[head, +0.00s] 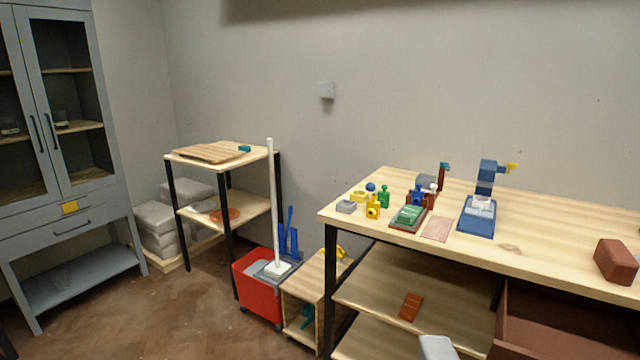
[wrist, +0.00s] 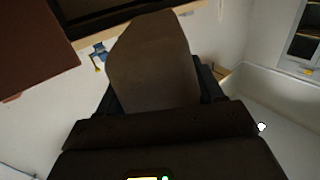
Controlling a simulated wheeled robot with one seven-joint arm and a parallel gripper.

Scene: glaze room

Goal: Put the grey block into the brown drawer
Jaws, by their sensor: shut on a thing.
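My gripper (wrist: 153,88) is in the wrist view, shut on a grey block (wrist: 150,55) that looks dull and brownish in the shade. The block sticks out beyond the fingers and hides what lies behind it. The brown drawer (head: 570,325) is at the lower right of the head view, pulled out under the table top, its inside showing bare where visible. A light grey rounded shape (head: 437,347) shows at the bottom edge of the head view, left of the drawer; I cannot tell whether it is the held block or part of my arm.
The wooden table (head: 540,250) bears a red-brown block (head: 617,260) above the drawer, a blue stand (head: 480,210), and several small coloured pieces. A red bucket (head: 258,290) and a low wooden shelf (head: 310,285) stand to its left. Floor is open at lower left.

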